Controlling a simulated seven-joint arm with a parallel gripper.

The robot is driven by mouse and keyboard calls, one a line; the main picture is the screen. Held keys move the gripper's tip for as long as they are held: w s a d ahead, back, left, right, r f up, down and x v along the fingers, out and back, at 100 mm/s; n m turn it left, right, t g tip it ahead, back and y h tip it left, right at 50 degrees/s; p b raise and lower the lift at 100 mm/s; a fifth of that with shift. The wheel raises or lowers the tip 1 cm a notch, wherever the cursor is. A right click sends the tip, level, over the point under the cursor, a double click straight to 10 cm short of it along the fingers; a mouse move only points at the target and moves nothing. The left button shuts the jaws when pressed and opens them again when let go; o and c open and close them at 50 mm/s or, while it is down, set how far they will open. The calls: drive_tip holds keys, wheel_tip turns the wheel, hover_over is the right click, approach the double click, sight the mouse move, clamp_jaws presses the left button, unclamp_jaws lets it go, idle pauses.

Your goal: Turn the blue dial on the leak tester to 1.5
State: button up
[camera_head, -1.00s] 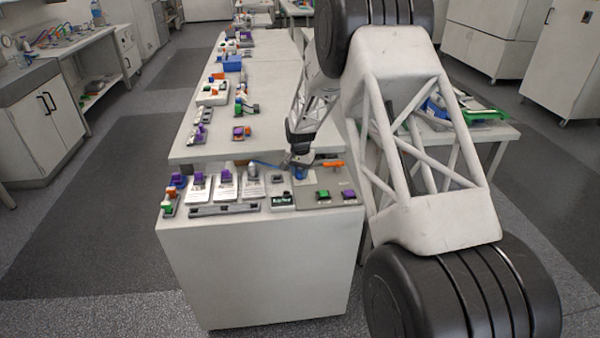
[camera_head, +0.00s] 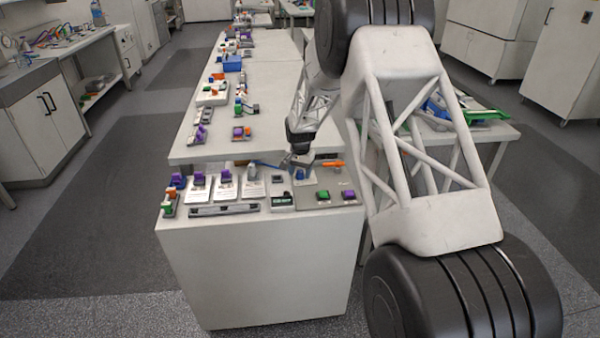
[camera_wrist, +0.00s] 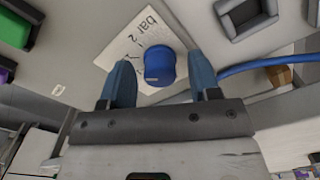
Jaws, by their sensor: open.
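The blue dial (camera_wrist: 159,66) is a round blue knob with a pale mark low on its side. It stands on a white scale card (camera_wrist: 124,46) printed "bar" and "2"; other marks are partly hidden, and I cannot read the setting. My gripper (camera_wrist: 164,82) is open, with one blue finger on each side of the dial and visible gaps between. In the head view my gripper (camera_head: 301,160) is over the grey leak tester panel (camera_head: 336,186), and the dial (camera_head: 300,174) shows small and blue beneath it.
The panel carries a green button (camera_head: 323,195) and a purple button (camera_head: 348,194). An orange handle (camera_head: 333,163) lies behind them. A blue hose (camera_wrist: 268,63) runs beside my right finger, near a grey square socket (camera_wrist: 245,17). A small display (camera_head: 283,201) sits left of the panel.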

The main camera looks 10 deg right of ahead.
sight(300, 172)
drive_tip(key=shift+r, duration=3.8)
drive_tip(key=shift+s+r, duration=0.25)
drive_tip(key=shift+r, duration=0.15)
drive_tip(key=s+d+r+n+t, duration=0.1)
drive_tip(key=s+d+r, duration=0.1)
drive_tip(key=s+r, duration=0.95)
drive_tip(key=s+d+r+n, duration=0.2)
drive_tip(key=s+r, duration=0.6)
drive_tip(key=s, duration=0.6)
drive_tip(key=s+d+r+n+t, duration=0.1)
drive_tip(key=s+n, duration=0.1)
drive_tip(key=s, duration=3)
drive_tip(key=shift+s+d+r+n+t, duration=0.2)
drive_tip(key=shift+s+n+t, duration=0.1)
drive_tip(key=shift+n, duration=0.1)
